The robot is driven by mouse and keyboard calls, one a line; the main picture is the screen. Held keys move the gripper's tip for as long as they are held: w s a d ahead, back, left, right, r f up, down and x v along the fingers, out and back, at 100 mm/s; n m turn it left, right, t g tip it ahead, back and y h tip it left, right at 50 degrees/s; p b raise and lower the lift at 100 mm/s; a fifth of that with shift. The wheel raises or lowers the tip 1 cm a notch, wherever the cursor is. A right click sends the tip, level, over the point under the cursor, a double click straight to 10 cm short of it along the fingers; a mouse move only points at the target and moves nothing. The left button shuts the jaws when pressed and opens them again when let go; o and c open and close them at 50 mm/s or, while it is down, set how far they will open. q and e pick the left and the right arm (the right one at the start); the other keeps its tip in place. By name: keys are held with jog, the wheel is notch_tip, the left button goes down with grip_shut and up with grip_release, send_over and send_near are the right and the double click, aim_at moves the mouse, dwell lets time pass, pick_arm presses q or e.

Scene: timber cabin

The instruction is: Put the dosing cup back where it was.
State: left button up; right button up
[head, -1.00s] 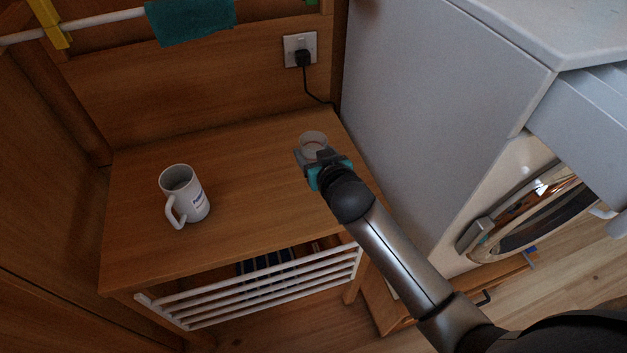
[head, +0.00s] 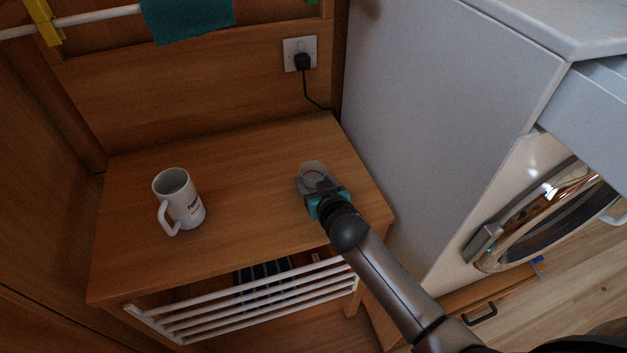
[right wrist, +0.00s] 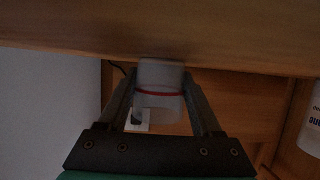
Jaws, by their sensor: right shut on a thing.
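The dosing cup (head: 313,171) is a small translucent cup over the right part of the wooden table top (head: 240,200). In the right wrist view the cup (right wrist: 160,82) shows a red line around it and sits between the two fingers. My right gripper (head: 317,184) is shut on it, and it also shows in the right wrist view (right wrist: 163,100). I cannot tell whether the cup touches the table. My left gripper is not in view.
A white mug (head: 180,201) stands on the left of the table. A white washing machine (head: 440,120) with a round door and open drawer stands at right. A plugged-in socket (head: 300,54) is on the back wall. The table's middle is clear.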

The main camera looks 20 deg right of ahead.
jog(key=o, duration=1.4)
jog(key=shift+s+r, duration=0.1)
jog(key=shift+r, duration=0.15)
jog(key=p+v, duration=0.3)
jog(key=v, duration=0.7)
jog(key=shift+s+r+p, duration=0.3)
jog(key=shift+s, duration=0.55)
